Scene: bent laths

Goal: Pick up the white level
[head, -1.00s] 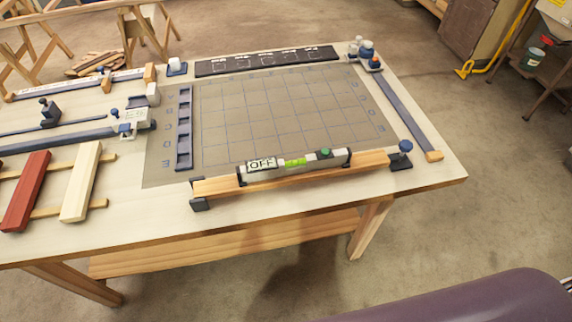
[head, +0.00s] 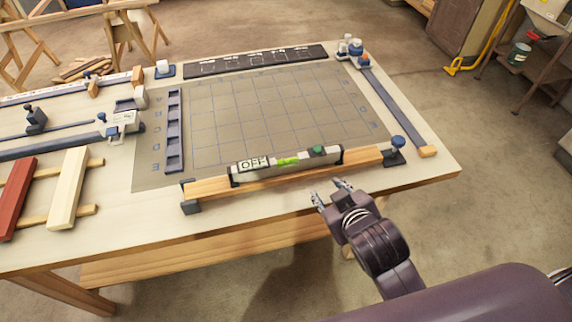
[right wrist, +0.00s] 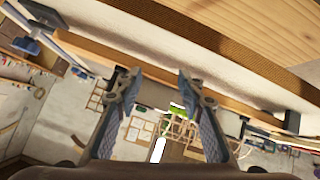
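The white level (head: 268,165) lies lengthwise along a wooden lath (head: 215,189) at the front edge of the table. It carries an "OFF" label at its left, a bright green vial in the middle and a dark green knob near its right end. My left gripper is not in view.
A dark gridded mat (head: 255,110) lies behind the level, with a slotted strip (head: 174,130) on its left. A blue-knobbed clamp (head: 397,146) stands at the lath's right end. Red and cream slats (head: 68,190) lie at left. A long bar (head: 395,105) runs along the right edge.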

